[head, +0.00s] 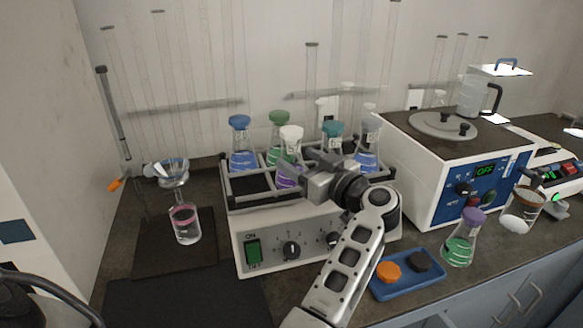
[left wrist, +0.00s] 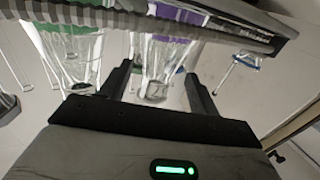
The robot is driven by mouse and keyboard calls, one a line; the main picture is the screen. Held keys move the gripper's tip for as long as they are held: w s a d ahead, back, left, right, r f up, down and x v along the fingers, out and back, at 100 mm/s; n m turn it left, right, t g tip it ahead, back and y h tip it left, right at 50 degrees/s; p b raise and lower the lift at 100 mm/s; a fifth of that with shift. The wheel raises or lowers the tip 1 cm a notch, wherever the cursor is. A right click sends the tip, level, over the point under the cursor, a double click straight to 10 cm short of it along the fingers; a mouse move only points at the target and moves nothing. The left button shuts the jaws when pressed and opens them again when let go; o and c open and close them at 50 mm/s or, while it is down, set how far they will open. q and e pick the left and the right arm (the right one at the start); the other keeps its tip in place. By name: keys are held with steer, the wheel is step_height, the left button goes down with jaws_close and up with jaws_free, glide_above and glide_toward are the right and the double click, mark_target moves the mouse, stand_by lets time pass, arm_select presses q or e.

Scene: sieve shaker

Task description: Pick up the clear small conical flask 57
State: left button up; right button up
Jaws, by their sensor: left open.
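Several small clear conical flasks stand in the rack of the shaker (head: 270,240). One with a white stopper and purple liquid (head: 289,175) is at the front, right by my left gripper (head: 306,168). Others are blue-capped (head: 241,155), green-capped (head: 280,125) and teal-capped (head: 333,130). No number 57 is readable. In the left wrist view my left gripper (left wrist: 158,76) is open, with clear glass and purple liquid (left wrist: 172,42) between or just beyond its fingers; I cannot tell exactly which. Nothing is held. My right gripper is out of view.
A rack bar (left wrist: 150,22) crosses close to the fingers. A funnel (head: 173,172) stands over a pink-liquid vessel (head: 186,225) at left. At right are a white box with display (head: 440,170), a purple-capped flask (head: 461,242) and a blue tray (head: 405,285). Dark mats cover the front left.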

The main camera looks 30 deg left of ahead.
mark_target(284, 146)
arm_select(q)
steer(key=shift+r+p+x, duration=0.2)
steer(key=shift+p+x, duration=0.05)
steer(key=shift+x, duration=1.3)
steer(key=shift+r+p+x, duration=0.2)
steer(key=shift+r+x, duration=0.05)
steer(key=shift+x, duration=1.25)
steer(key=c, duration=1.1)
